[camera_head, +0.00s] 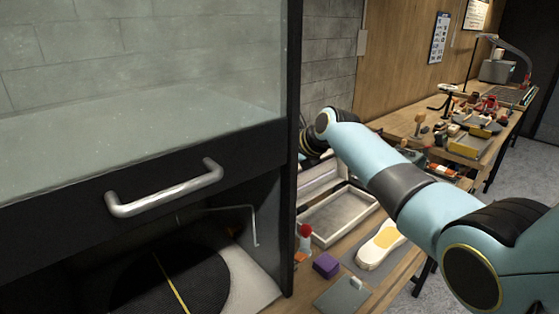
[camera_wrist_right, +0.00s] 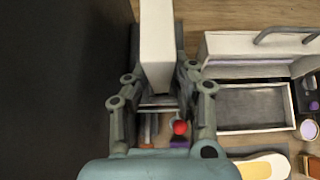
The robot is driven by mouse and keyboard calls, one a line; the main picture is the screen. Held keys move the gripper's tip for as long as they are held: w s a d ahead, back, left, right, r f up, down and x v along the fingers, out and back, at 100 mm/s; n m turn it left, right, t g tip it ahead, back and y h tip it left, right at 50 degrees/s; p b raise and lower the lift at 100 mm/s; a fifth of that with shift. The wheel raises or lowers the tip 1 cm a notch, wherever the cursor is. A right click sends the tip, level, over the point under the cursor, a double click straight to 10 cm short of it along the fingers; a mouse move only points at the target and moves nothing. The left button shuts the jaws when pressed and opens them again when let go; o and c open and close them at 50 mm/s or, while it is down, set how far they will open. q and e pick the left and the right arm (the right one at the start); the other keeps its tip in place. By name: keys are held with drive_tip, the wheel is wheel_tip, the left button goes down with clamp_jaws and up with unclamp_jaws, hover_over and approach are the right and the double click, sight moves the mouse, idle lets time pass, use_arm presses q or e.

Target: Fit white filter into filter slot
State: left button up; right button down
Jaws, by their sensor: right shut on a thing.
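The white filter (camera_wrist_right: 157,45) is a pale, narrow block in the right wrist view, upright in the picture between my fingers. My right gripper (camera_wrist_right: 160,84) is shut on it. In the head view my right arm reaches in from the right, and its gripper end is mostly hidden behind the dark cabinet's frame; the filter cannot be made out there. A pale unit with a grey handle (camera_wrist_right: 260,55) is right of the gripper in the wrist view. I cannot tell for certain where the filter slot is. My left gripper is not in view.
A dark cabinet (camera_head: 60,235) with a glass front and metal handle (camera_head: 165,188) fills the left. On the wooden bench are a pale tray (camera_head: 308,229), a shoe sole (camera_head: 368,258), a purple block (camera_head: 326,265) and a red-topped item (camera_head: 305,233). Cluttered tools lie farther back.

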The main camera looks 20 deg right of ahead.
drive_tip(key=shift+f+b, duration=1.7)
drive_tip(key=shift+f, duration=1.8)
drive_tip(key=c, duration=1)
unclamp_jaws()
drive_tip(key=shift+c, duration=0.2)
drive_tip(key=shift+s, duration=0.1)
drive_tip(key=v, duration=1.2)
